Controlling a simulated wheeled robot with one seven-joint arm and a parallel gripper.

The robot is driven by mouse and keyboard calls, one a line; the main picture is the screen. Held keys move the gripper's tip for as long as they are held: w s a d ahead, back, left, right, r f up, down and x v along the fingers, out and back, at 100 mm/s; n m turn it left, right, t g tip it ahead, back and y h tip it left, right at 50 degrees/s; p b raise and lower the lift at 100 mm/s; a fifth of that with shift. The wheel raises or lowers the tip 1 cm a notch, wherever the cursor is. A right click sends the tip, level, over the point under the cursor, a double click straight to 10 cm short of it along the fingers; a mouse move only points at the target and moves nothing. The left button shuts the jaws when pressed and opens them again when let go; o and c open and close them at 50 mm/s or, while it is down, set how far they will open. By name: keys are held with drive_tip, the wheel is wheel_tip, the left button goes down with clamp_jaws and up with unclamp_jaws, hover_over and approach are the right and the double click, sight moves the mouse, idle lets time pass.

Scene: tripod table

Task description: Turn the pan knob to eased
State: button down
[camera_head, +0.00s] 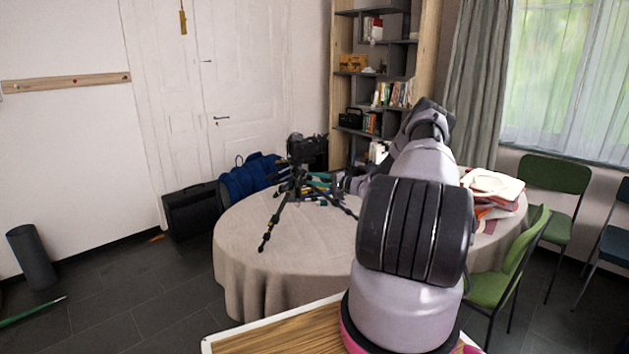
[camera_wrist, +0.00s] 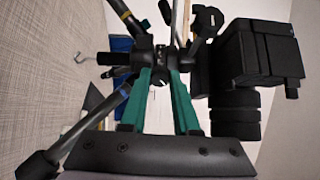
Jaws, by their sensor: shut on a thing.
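A black tripod (camera_head: 268,228) stands on the round table (camera_head: 238,240) with a camera (camera_head: 302,148) on top. In the wrist view the camera (camera_wrist: 262,62) is at the right, and the tripod's head and legs spread around the centre. My gripper (camera_wrist: 161,76) has two teal fingers that reach up to the tripod head. The small dark pan knob (camera_wrist: 160,88) with a white mark sits between the fingertips, and they are shut on it. In the head view my arm covers part of the table, and the knob is too small to make out.
A blue backpack (camera_head: 250,175) is behind the table's left side. A stack of papers or folders (camera_head: 492,190) lies at the table's right. Green chairs (camera_head: 500,275) stand at the right. The table's front left is clear.

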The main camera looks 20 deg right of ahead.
drive_tip(key=shift+n, duration=0.6)
drive_tip(key=c, duration=0.6)
unclamp_jaws()
drive_tip(key=shift+c, duration=0.2)
drive_tip(key=v, duration=1)
drive_tip(key=shift+s+d, duration=0.25)
drive_tip(key=shift+s, duration=0.05)
